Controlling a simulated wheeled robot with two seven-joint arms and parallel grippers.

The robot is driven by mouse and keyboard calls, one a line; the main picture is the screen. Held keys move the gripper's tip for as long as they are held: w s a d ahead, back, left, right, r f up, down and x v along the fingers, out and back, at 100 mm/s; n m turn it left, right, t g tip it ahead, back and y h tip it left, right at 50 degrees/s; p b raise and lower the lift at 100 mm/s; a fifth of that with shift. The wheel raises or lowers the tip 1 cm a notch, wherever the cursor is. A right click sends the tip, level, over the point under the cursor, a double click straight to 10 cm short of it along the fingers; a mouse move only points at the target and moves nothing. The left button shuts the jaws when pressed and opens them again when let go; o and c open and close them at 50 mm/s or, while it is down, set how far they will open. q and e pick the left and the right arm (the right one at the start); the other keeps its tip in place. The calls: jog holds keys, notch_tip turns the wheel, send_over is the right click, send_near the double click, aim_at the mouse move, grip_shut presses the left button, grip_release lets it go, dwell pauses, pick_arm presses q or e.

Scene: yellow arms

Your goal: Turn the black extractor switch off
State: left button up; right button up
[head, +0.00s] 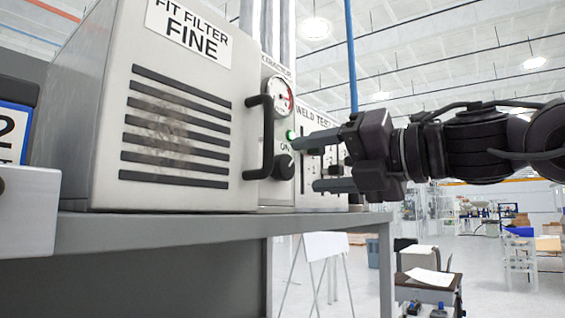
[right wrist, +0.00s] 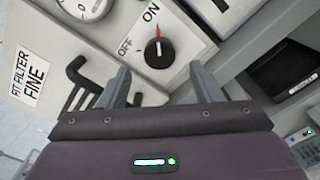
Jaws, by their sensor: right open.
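The black extractor switch (head: 285,167) is a round knob on the pale front panel of the extractor, below a lit green lamp (head: 290,136). It also shows in the right wrist view (right wrist: 158,53), where its orange pointer is turned toward the ON mark (right wrist: 151,14), with the OFF mark (right wrist: 126,46) to its left. My right gripper (head: 311,163) is open and empty, its two fingers pointing at the panel near the knob. In the right wrist view its fingers (right wrist: 162,86) lie either side of the knob's line, apart from it. My left gripper is not in view.
A gauge (head: 279,94) is above. The slatted filter box (head: 205,80) stands left, and a weld test panel (head: 318,116) lies behind my right gripper. All rest on a grey bench (head: 150,232).

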aim_at(288, 167)
jog(key=shift+w+a+r+p, duration=0.25)
jog(key=shift+w+a+p, duration=0.6)
jog(key=shift+p, duration=0.15)
jog(key=shift+x, duration=1.2)
jog(key=shift+w+a+f, duration=0.1)
jog(key=shift+a+f, duration=0.15)
jog(key=shift+a, duration=0.05)
jog(key=shift+d, duration=0.2)
jog(key=shift+s+d, duration=0.15)
jog(key=shift+s, duration=0.05)
jog(key=shift+c, duration=0.8)
jog(key=c, duration=0.8)
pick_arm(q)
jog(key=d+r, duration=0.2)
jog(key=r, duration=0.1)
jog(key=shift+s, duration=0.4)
pick_arm(e)
jog(key=shift+c, duration=0.2)
